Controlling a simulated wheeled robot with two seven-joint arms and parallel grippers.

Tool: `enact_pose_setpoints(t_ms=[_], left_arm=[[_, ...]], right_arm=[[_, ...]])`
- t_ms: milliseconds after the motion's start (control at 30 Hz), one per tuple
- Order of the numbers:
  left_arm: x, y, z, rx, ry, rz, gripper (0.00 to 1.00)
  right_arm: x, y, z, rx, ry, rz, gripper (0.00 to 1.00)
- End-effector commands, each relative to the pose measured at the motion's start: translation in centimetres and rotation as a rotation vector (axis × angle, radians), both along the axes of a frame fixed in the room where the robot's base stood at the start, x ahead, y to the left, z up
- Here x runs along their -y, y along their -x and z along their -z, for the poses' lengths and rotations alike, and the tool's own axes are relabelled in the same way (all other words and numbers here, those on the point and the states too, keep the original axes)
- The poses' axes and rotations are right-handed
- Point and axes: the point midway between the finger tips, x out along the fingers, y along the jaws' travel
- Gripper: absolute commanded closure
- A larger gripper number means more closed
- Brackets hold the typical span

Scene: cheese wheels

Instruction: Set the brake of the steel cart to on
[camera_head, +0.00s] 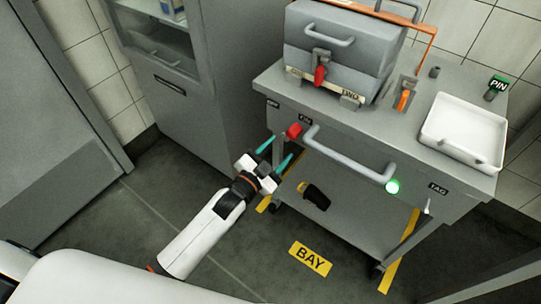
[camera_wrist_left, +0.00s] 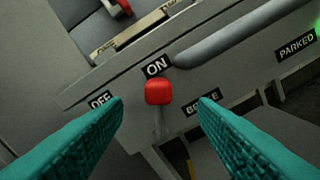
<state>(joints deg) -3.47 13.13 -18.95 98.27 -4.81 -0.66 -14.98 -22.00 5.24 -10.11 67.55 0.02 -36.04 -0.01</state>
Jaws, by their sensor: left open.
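The steel cart (camera_head: 330,185) stands at the right in the head view. Its brake lever has a red knob (camera_head: 294,130) on the front panel, left of the handle. In the left wrist view the red knob (camera_wrist_left: 158,92) sits just below the ON label (camera_wrist_left: 157,66), with the OFF label (camera_wrist_left: 101,100) to its left. The BRAKE label (camera_wrist_left: 201,103) is to its right. My left gripper (camera_head: 276,152) is open, its teal fingers pointing at the panel. The knob appears between the fingertips in the wrist view, with gaps on both sides. My right gripper is out of view.
A grey handle (camera_head: 345,158) runs across the cart front. A green light (camera_head: 392,186) glows at its right end, beside the PARKED label (camera_wrist_left: 296,46). A grey case (camera_head: 340,60) and a white tray (camera_head: 462,133) stand on top. A cabinet (camera_head: 205,100) is at the left.

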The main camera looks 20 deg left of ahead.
Motion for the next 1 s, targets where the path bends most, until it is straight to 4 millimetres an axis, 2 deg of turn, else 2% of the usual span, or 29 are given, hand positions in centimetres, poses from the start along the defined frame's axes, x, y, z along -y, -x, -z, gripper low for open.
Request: enact_pose_setpoints(t_ms=[100,233,800,867,933,1000], left_arm=[[-0.6,1.7,0.0,-0.002,-0.001,-0.001,0.47],[-1.0,2.5,0.0,0.0,0.0,0.0,0.47],[-1.0,2.7,0.1,-0.003,0.0,-0.002,0.47],[-1.1,2.8,0.8,-0.023,0.001,-0.007,0.47],[-1.5,3.0,2.8,-0.078,0.004,-0.024,0.47],[-2.2,3.7,6.1,-0.175,0.008,-0.054,0.47]], right_arm=[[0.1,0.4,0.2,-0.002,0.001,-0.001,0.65],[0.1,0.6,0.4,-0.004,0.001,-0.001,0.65],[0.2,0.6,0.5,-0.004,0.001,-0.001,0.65],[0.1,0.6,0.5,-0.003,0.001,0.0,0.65],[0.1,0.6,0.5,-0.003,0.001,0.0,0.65],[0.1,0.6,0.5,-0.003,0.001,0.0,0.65]])
